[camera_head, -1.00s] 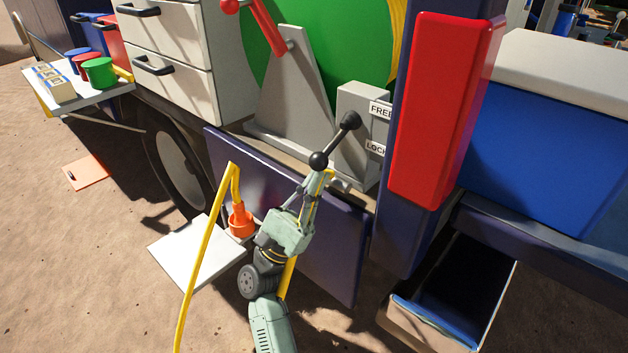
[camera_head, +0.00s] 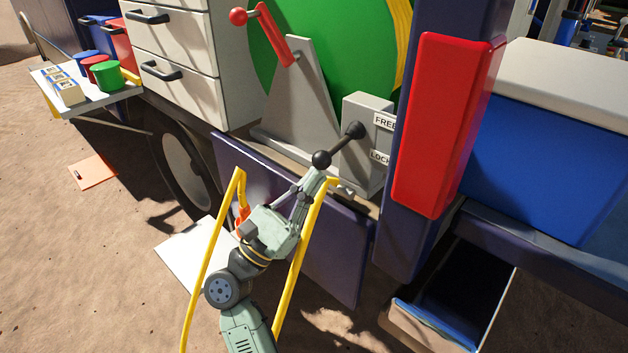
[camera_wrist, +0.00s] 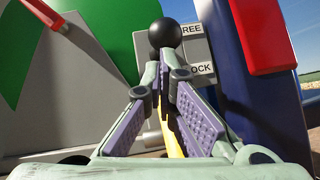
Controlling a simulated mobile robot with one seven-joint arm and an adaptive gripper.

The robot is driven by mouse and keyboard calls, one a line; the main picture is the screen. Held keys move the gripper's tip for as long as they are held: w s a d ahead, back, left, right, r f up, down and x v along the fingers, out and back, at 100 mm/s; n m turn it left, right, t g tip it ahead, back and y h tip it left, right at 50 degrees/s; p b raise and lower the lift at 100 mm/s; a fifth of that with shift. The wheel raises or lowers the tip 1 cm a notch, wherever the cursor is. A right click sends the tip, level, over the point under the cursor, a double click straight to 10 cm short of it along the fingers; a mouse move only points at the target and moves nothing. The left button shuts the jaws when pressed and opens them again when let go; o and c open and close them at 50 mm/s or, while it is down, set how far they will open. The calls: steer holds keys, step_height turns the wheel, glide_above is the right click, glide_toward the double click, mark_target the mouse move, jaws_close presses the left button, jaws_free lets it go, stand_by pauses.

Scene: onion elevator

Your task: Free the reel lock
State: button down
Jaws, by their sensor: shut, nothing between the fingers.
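The reel lock is a grey box (camera_head: 362,112) with a FREE label (camera_head: 385,121) above a LOCK label (camera_head: 379,157). A dark lever (camera_head: 338,145) slants down and outward from the box to a black ball knob (camera_head: 321,160). My gripper (camera_head: 318,178) is shut and empty, its fingertips just below the knob. In the wrist view the knob (camera_wrist: 165,34) shows just beyond the fingertips (camera_wrist: 166,66), partly covering the labels. Whether the fingertips touch the knob is unclear.
The green reel (camera_head: 330,50) with a red crank (camera_head: 272,32) stands behind. A dark post with a red block (camera_head: 440,130) rises right of the lock. A blue bin (camera_head: 540,150) is farther right.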

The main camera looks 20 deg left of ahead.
step_height(320, 180, up, 7)
steer(key=s+b, duration=0.1)
steer(key=shift+s+a+g+y, duration=0.25)
steer(key=shift+a+g+y, duration=0.05)
stand_by(0.4)
steer(key=shift+f, duration=0.1)
